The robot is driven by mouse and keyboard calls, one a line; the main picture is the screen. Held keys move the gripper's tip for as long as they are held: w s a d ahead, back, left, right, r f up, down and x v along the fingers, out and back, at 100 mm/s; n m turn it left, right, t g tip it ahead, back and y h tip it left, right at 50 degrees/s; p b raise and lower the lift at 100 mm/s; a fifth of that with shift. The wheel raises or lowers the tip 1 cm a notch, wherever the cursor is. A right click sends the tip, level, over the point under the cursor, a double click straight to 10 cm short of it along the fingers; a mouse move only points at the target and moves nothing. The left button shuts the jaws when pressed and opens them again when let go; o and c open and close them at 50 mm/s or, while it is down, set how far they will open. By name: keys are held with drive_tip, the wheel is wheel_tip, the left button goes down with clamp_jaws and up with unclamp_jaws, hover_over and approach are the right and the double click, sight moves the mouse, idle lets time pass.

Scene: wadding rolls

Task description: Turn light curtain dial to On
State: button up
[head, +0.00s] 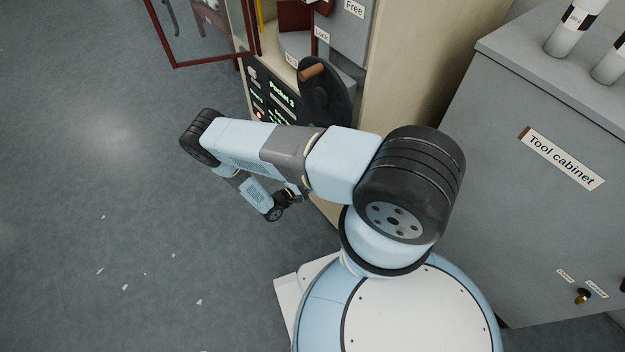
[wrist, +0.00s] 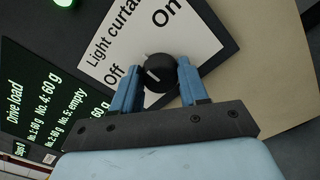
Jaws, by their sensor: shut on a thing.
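The light curtain dial (wrist: 160,66) is a round black knob with a short white mark, on a white plate (wrist: 200,42) reading "Light curtain". "Off" is printed to its left and "On" above it in the wrist view. The white mark sits on the knob's left part, nearer the "Off" side. My gripper (wrist: 158,84) has its two blue fingers on either side of the knob, shut on it. In the head view my gripper (head: 293,194) is at the lower front of the machine; the dial is hidden there.
A dark display (wrist: 45,105) with green text lies left of the plate. In the head view, a machine with a black handwheel (head: 327,92) and an open red-framed door (head: 205,30) stands behind my arm. A grey tool cabinet (head: 540,200) stands right. The floor at left is open.

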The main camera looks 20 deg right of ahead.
drive_tip(key=shift+s+f+m, duration=0.1)
drive_tip(key=shift+f+m, duration=0.05)
drive_tip(key=shift+m, duration=3.05)
drive_tip(key=o, duration=1)
drive_tip(key=shift+o, duration=0.2)
drive_tip(key=v, duration=1.3)
drive_tip(key=shift+a, duration=0.35)
drive_tip(key=shift+s, duration=0.2)
